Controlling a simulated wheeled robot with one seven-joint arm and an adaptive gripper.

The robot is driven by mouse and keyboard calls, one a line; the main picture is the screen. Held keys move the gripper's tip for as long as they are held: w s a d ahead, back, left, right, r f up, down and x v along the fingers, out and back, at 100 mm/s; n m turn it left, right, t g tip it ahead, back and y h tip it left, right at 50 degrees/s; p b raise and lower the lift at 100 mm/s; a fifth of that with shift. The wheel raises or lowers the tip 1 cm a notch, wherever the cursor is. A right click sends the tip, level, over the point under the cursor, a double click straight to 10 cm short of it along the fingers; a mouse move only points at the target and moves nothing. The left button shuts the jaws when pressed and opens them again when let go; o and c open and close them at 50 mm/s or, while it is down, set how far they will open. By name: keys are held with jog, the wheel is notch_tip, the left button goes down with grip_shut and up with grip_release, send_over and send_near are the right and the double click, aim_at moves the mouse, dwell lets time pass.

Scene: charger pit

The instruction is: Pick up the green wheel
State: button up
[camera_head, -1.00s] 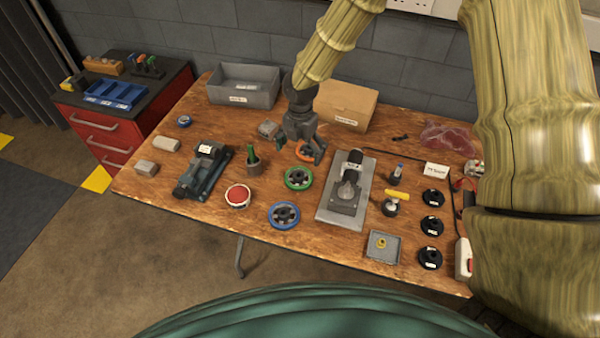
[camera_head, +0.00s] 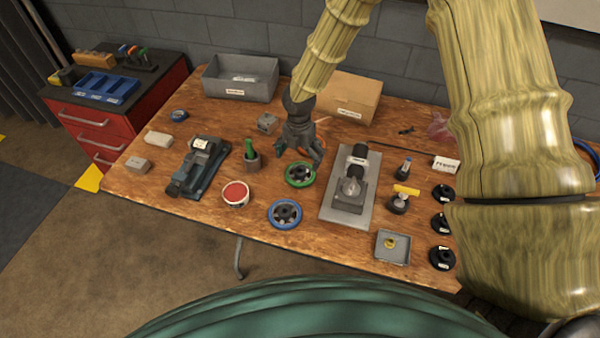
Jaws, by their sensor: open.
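The green wheel (camera_head: 300,184) lies flat on the wooden table, a green ring with a dark spoked hub. My gripper (camera_head: 299,156) is open and sits just behind and above the wheel, with its fingers pointing down toward the wheel's far side. The fingers look apart from the wheel, but the exact height gap cannot be told. A blue wheel (camera_head: 285,214) of similar shape lies in front of the green one.
A grey plate with a black device (camera_head: 350,190) stands close to the right. A green-handled tool in a dark cup (camera_head: 251,156) and a red-topped tin (camera_head: 235,194) stand to the left. A grey bin (camera_head: 240,80) and a cardboard box (camera_head: 348,97) are behind.

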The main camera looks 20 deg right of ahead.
aim_at(299, 170)
jog(key=shift+s+a+f+p, duration=0.15)
jog(key=shift+f+p, duration=0.15)
jog(key=shift+f, duration=0.4)
jog(key=shift+s+d+f+p, duration=0.1)
jog(key=shift+f+p, duration=0.2)
jog(key=shift+f, duration=0.45)
jog(key=shift+s+a+f+p, duration=0.15)
jog(key=shift+f+p, duration=0.15)
jog(key=shift+f, duration=0.4)
jog(key=shift+d+f, duration=0.15)
jog(key=shift+f, duration=0.7)
jog(key=c, duration=0.9)
